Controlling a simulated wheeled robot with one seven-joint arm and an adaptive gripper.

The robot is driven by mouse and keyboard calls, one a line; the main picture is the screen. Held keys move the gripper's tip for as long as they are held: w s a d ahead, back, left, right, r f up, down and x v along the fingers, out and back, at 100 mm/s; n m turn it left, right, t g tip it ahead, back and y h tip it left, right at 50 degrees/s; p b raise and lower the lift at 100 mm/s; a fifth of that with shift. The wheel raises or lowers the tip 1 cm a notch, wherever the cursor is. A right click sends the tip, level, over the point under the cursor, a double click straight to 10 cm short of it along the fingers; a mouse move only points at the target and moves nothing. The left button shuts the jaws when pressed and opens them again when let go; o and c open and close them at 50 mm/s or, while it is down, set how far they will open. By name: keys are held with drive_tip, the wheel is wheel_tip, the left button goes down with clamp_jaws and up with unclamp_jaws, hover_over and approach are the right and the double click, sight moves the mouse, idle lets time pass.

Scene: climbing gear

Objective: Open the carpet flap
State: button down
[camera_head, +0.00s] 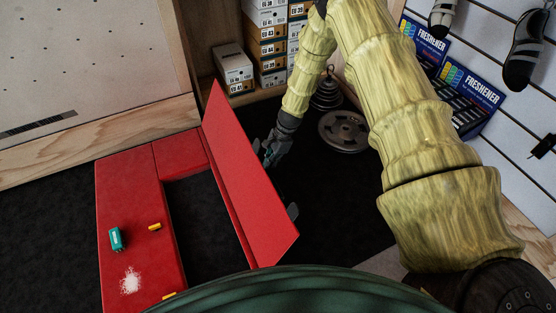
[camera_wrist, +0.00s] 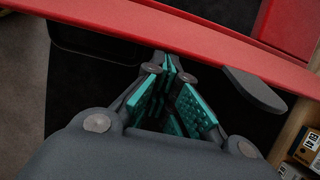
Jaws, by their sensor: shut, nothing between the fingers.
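The red carpet flap (camera_head: 247,180) stands raised and tilted along the right side of a red frame, and the dark opening (camera_head: 205,215) shows beside it. My gripper (camera_head: 266,152) is on the far, right side of the flap, close to its upper part, and partly hidden by it. In the wrist view the flap's red edge (camera_wrist: 215,42) crosses just ahead of my fingertips (camera_wrist: 168,68). The teal-padded fingers are together and empty. I cannot tell whether they touch the flap. A dark flat tab (camera_wrist: 255,90) shows beside the flap.
Weight plates (camera_head: 343,131) lie behind my gripper. Shoe boxes (camera_head: 234,66) stand on the back shelf. Dark floor between flap and plates is clear.

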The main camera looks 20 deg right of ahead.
drive_tip(key=shift+f, duration=0.1)
idle(0.3)
drive_tip(key=d+f, duration=0.2)
drive_tip(key=d, duration=0.2)
wheel_tip(320, 180, up, 10)
drive_tip(key=shift+d+r+p, duration=0.2)
drive_tip(key=shift+d+p, duration=0.1)
drive_tip(key=shift+p, duration=0.05)
drive_tip(key=shift+r, duration=0.1)
